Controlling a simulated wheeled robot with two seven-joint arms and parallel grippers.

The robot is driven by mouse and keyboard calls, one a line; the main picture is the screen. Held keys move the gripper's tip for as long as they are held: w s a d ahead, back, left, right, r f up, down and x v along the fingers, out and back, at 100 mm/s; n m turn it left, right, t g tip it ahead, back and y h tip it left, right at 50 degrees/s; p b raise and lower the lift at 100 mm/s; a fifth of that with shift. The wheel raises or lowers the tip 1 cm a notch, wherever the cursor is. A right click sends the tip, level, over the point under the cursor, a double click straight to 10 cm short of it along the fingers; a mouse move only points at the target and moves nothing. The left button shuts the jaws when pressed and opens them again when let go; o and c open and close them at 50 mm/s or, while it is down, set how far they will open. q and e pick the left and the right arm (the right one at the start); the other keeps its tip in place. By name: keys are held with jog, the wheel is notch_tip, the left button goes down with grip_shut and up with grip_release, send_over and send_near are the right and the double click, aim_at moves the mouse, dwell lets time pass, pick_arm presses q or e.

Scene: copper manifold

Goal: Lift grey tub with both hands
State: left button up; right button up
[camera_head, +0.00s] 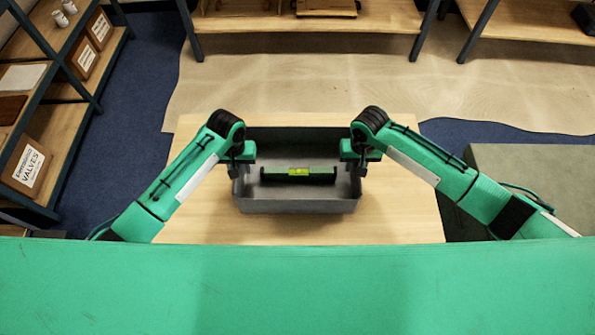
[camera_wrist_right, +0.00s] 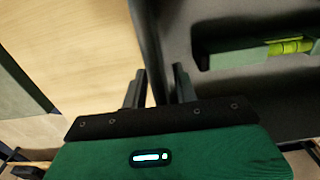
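The grey tub (camera_head: 300,206) is an open rectangular box at the middle of the wooden table, level as far as I can see. A dark green spirit level with a yellow vial (camera_head: 299,172) lies inside it and also shows in the right wrist view (camera_wrist_right: 290,47). My left gripper (camera_head: 241,166) is at the tub's left wall; its fingers are too small to read. My right gripper (camera_head: 357,164) is at the right wall. In the right wrist view its fingers (camera_wrist_right: 160,84) stand on both sides of the tub's rim (camera_wrist_right: 146,30), which seems to fill the narrow gap.
The wooden table (camera_head: 400,220) is bare around the tub. A shelf with boxes (camera_head: 28,166) stands at the left. More shelving (camera_head: 305,20) stands at the back, and a greenish-grey block (camera_head: 530,175) is right of the table. My green body covers the bottom of the head view.

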pick_arm(q)
jog(key=c, duration=0.6)
pick_arm(e)
jog(key=c, duration=0.6)
pick_arm(q)
grip_shut()
pick_arm(e)
grip_shut()
pick_arm(q)
jog(key=shift+w+r, duration=0.1)
pick_arm(e)
jog(key=shift+w+r, duration=0.1)
